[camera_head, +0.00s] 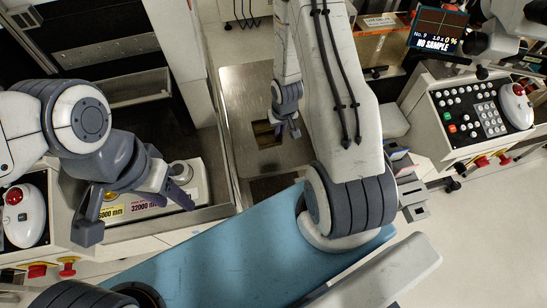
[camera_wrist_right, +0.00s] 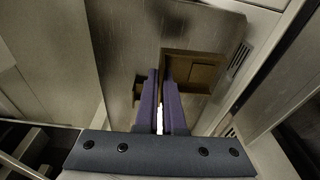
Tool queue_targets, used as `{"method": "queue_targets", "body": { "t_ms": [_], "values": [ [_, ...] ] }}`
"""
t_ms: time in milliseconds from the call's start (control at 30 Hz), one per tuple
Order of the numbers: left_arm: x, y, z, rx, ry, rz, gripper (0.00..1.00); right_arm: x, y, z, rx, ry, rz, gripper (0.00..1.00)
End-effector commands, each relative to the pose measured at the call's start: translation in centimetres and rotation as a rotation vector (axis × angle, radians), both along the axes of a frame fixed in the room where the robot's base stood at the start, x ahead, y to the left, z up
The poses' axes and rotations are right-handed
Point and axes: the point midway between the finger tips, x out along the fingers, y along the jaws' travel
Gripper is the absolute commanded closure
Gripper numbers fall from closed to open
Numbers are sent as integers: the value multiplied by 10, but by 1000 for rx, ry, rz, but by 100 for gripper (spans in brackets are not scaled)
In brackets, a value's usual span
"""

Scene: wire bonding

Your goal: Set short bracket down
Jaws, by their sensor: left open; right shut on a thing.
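My right gripper (camera_head: 287,130) points down over a metal plate (camera_head: 240,90) in the middle of the head view. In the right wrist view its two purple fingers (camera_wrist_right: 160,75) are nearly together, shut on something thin. Only a bright sliver shows between them, so I cannot make out the short bracket's shape. A brown rectangular recess (camera_head: 267,133) lies in the plate beside the fingertips; it also shows in the right wrist view (camera_wrist_right: 205,60). My left gripper (camera_head: 138,215) is open and empty at the left, its fingers spread above a light panel with yellow and pink labels.
A control console (camera_head: 470,118) with buttons stands at the right, below a screen reading NO SAMPLE (camera_head: 440,28). Another red button housing (camera_head: 22,215) is at the left edge. Raised metal walls flank the plate. A blue surface (camera_head: 225,260) lies in front.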

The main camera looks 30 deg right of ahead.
Motion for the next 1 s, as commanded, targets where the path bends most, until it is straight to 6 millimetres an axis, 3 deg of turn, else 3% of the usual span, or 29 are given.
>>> {"method": "queue_targets", "body": {
  "t_ms": [33, 100, 300, 800, 1000],
  "values": [
    [0, 0, -14, -1, -1, 0, 50, 4, -12, -6, -6, -4, -20, 100],
    [0, 0, -19, -1, -1, 0, 50, 4, -21, -5, -11, 0, -36, 100],
    [0, 0, -35, -1, -1, 0, 50, 4, -27, -34, -14, 8, -47, 100],
    [0, 0, -31, -1, -1, 0, 50, 5, -25, -95, -14, 7, -41, 100],
    [0, 0, -31, -1, -1, 0, 50, 6, -25, -99, -15, 3, -42, 100]
  ]
}}
